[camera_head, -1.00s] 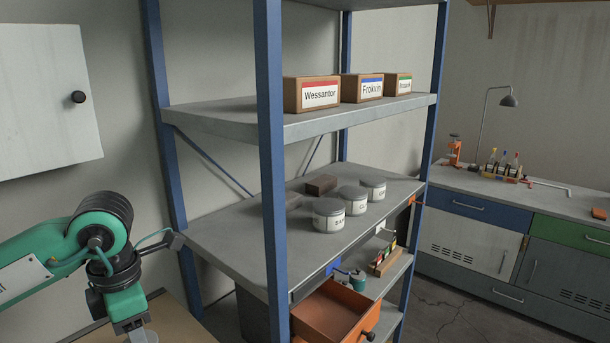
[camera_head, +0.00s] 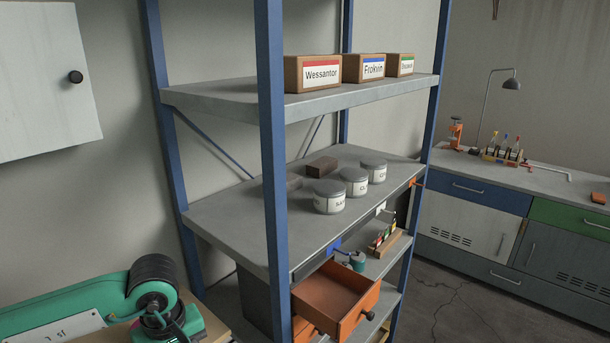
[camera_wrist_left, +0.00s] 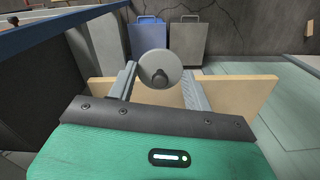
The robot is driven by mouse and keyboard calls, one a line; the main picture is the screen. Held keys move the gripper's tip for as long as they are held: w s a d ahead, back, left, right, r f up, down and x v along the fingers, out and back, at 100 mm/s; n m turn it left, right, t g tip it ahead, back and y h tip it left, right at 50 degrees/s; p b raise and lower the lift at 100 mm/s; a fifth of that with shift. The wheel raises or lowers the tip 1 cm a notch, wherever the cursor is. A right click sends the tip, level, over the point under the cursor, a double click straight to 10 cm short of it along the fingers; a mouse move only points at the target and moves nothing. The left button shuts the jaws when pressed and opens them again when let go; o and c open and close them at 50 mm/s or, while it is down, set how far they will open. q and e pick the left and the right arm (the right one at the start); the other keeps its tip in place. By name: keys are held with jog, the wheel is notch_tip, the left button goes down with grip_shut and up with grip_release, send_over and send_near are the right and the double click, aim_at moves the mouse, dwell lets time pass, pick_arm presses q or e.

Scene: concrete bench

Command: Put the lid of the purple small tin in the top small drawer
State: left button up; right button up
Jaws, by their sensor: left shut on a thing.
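In the left wrist view my left gripper (camera_wrist_left: 161,88) is shut on a round grey lid (camera_wrist_left: 173,60) with a small dark knob. The lid is held between the fingertips. No purple tin can be made out. In the head view my left arm comes in at the lower left, and its fingertips are out of frame. An orange drawer (camera_head: 361,317) under the shelf unit's worktop is pulled open, and its visible inside is empty. Another orange front shows partly below it. My right gripper is not in view.
Blue shelf posts (camera_head: 272,180) stand left of the open drawer. A tan board (camera_wrist_left: 250,95) lies behind the fingers in the wrist view.

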pick_arm(q)
jog(key=f+m, duration=0.2)
jog(key=m, duration=0.1)
jog(key=d+f+m, duration=0.1)
jog(key=shift+s+f+m, duration=0.3)
jog(key=shift+s, duration=0.05)
jog(key=shift+s+d+f+m, duration=0.15)
jog(key=shift+f+m, duration=0.35)
jog(key=shift+m, duration=0.25)
jog(key=shift+s+d+f+m, duration=0.1)
jog(key=shift+f+m, duration=0.4)
jog(key=shift+m, duration=0.25)
jog(key=shift+f, duration=0.1)
